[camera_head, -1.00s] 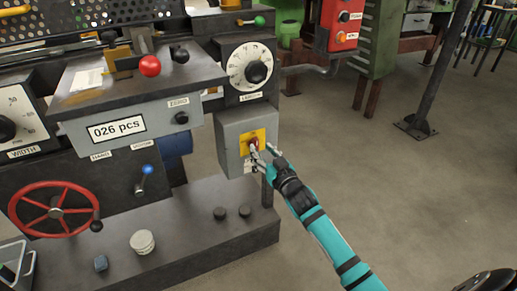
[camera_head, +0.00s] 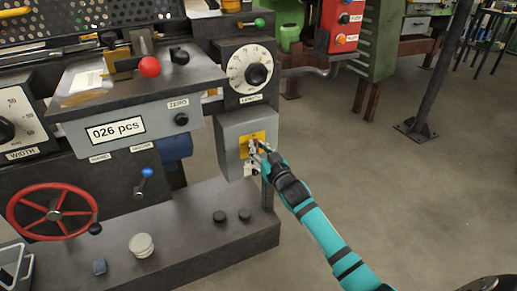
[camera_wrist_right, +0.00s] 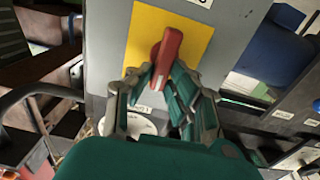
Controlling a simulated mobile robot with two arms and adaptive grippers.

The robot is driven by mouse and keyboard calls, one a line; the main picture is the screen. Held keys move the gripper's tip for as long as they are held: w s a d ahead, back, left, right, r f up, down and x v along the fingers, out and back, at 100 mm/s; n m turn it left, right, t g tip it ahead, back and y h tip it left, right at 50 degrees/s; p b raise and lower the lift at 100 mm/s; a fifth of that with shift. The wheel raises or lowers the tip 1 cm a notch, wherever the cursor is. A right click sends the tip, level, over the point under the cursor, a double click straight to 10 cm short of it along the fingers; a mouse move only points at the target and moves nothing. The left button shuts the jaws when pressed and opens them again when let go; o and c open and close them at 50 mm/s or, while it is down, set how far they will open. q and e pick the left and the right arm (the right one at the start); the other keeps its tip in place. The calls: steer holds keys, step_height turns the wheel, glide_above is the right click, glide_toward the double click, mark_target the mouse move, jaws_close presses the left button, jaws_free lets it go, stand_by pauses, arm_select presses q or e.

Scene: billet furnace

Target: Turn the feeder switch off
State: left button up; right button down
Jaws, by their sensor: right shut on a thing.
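The feeder switch is a red rotary handle (camera_wrist_right: 167,58) on a yellow plate (camera_wrist_right: 190,30), fixed to a grey box (camera_head: 231,135) on the machine's front. In the head view the yellow plate (camera_head: 245,146) shows, but the gripper largely hides the handle. In the right wrist view the handle stands slightly tilted between the fingers. My right gripper (camera_head: 256,148) is at the switch, its fingers (camera_wrist_right: 163,85) shut on the red handle from both sides. My left gripper is not in view.
Above the box is a white dial with a black knob (camera_head: 258,74). To the left are a counter display (camera_head: 116,130), a blue-tipped lever (camera_head: 146,173) and a red handwheel (camera_head: 52,211). Several small items stand on the machine's ledge (camera_head: 185,225). Open floor (camera_head: 400,200) lies to the right.

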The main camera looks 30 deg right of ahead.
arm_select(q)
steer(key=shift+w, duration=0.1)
arm_select(e)
steer(key=n+p, duration=0.1)
steer(key=n, duration=0.3)
steer(key=a+n+p, duration=0.1)
steer(key=n, duration=0.3)
steer(key=f+n+p, duration=0.1)
steer(key=n, duration=0.3)
steer(key=shift+a, duration=0.25)
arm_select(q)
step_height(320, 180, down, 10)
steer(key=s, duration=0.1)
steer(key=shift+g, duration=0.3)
arm_select(e)
steer(key=n, duration=0.5)
steer(key=shift+a+f+n, duration=0.1)
steer(key=shift+f+n, duration=0.25)
steer(key=shift+n, duration=0.05)
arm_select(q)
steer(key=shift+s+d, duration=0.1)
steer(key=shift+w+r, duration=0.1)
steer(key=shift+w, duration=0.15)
